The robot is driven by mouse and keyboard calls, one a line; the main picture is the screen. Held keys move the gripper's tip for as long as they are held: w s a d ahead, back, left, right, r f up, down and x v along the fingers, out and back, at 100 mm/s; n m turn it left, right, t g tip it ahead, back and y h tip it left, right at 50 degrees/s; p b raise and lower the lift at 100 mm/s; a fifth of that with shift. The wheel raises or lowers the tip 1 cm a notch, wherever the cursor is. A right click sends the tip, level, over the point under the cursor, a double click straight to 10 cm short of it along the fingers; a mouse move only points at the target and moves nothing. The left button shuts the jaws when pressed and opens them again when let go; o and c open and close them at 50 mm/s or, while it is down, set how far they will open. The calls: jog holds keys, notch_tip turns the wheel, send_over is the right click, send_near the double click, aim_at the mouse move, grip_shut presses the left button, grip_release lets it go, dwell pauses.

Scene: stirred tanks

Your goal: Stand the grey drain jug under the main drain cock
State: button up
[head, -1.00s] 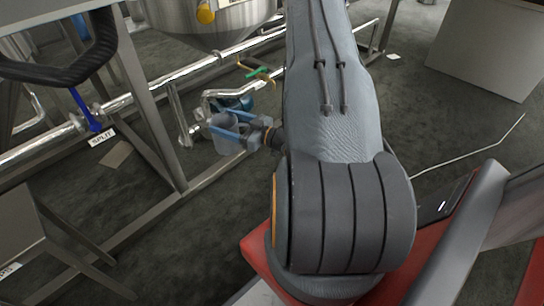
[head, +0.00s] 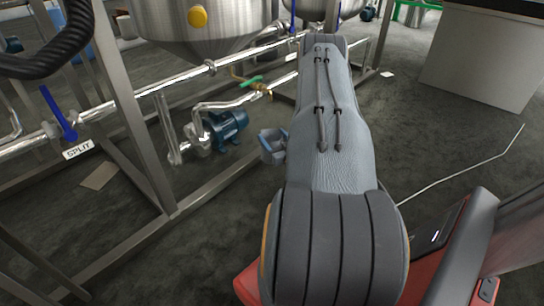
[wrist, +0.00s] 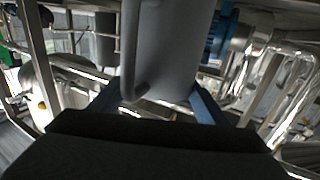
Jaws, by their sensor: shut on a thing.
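The grey drain jug (wrist: 175,45) fills the upper middle of the wrist view, with its handle (wrist: 130,60) towards the left. My gripper (wrist: 155,98) is shut on the jug, one blue finger on each side. In the head view the jug (head: 272,143) shows only in part at the left edge of my arm, held off the floor, and the rest is hidden. A brass cock with a green lever (head: 250,82) sits on the pipework below the tanks, behind and left of the jug. I cannot tell for sure that it is the main drain cock.
A blue pump (head: 228,126) stands left of the jug. Steel frame legs (head: 137,115) and a low rail (head: 215,183) run along the left. A steel tank (head: 205,35) hangs above the pipes. A valve labelled SPLIT (head: 78,150) is farther left. The floor at right is mostly clear.

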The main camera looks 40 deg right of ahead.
jog(key=shift+f+b, duration=1.65)
jog(key=shift+f, duration=1.55)
jog(key=o, duration=1.6)
jog(key=p+v, duration=0.7)
jog(key=v, duration=0.5)
